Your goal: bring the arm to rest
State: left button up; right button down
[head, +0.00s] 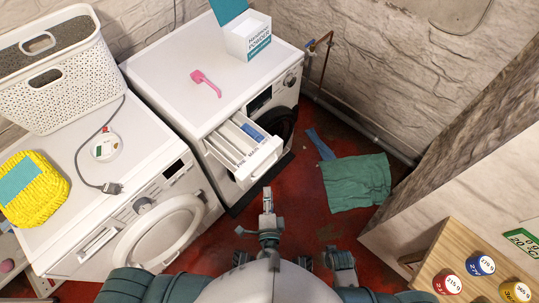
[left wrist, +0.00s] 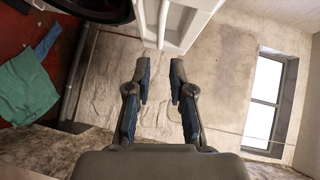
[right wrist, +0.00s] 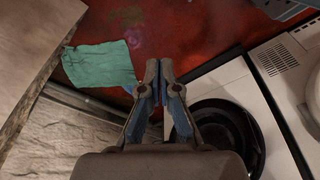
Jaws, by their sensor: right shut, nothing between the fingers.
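My left gripper (head: 266,212) is in the lower middle of the head view, in front of the right washing machine, near its pulled-out detergent drawer (head: 240,150). In the left wrist view the left gripper (left wrist: 161,75) is open, its two fingers apart with nothing between them. The white drawer edge shows just beyond its tips. In the right wrist view my right gripper (right wrist: 158,72) is shut and empty, its fingertips together above the red floor. Which part of the right gripper shows in the head view is unclear.
A washing powder box (head: 247,38) and a pink scoop (head: 206,82) lie on the right machine (head: 165,65). The left machine's round door (head: 155,232) stands out. A green cloth (head: 356,182) lies on the floor. A wooden surface (head: 450,240) with several round tins is at right.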

pick_arm(q)
jog(key=shift+a, duration=0.15)
